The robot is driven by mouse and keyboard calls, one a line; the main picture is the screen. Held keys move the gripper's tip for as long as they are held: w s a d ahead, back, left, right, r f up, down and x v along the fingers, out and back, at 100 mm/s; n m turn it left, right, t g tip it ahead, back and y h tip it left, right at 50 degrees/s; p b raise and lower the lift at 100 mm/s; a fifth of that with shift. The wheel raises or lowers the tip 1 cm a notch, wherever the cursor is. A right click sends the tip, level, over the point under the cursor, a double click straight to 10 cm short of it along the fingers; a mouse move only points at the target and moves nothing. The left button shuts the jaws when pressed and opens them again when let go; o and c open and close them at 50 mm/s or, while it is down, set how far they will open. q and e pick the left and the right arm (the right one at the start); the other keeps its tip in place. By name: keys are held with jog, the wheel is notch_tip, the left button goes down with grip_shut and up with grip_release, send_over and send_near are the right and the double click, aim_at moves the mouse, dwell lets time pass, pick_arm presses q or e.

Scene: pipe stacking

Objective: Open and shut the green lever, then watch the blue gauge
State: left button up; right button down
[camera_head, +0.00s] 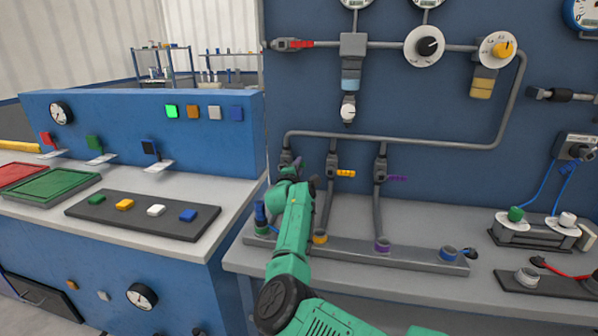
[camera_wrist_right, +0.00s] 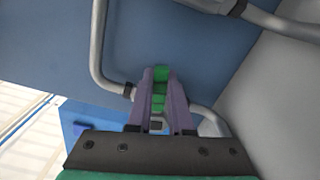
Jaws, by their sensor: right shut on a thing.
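The green lever (camera_wrist_right: 160,88) shows in the right wrist view between the two purple-grey fingers of my right gripper (camera_wrist_right: 161,77), which is shut on it. In the head view my right gripper (camera_head: 289,166) is at the leftmost of three upright pipes, just below the long horizontal pipe. My green arm hides the lever and most of that pipe there. The blue gauge (camera_head: 582,12) is a white dial with a blue rim at the top right, cut off by the picture edge; its reading is unclear. My left gripper is not in view.
A yellow lever (camera_head: 346,173) and a purple lever (camera_head: 397,178) sit on the pipes to the right. A grey base rail (camera_head: 340,251) runs below them. A blue console (camera_head: 200,145) stands at left. A red valve handle (camera_head: 300,44) is above. The bench (camera_head: 440,210) has bare space behind the rail.

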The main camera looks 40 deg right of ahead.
jog(key=shift+f+m+b, duration=0.4)
jog(key=shift+m+b, duration=0.4)
jog(key=shift+m, duration=0.1)
jog(key=shift+m+b, duration=0.3)
jog(key=shift+m, duration=0.1)
jog(key=c, duration=1.1)
grip_release()
jog(key=shift+o, duration=1.4)
jog(key=shift+w+f, duration=0.1)
jog(key=shift+w, duration=0.05)
jog(key=shift+f, duration=0.15)
jog(key=shift+f, duration=0.1)
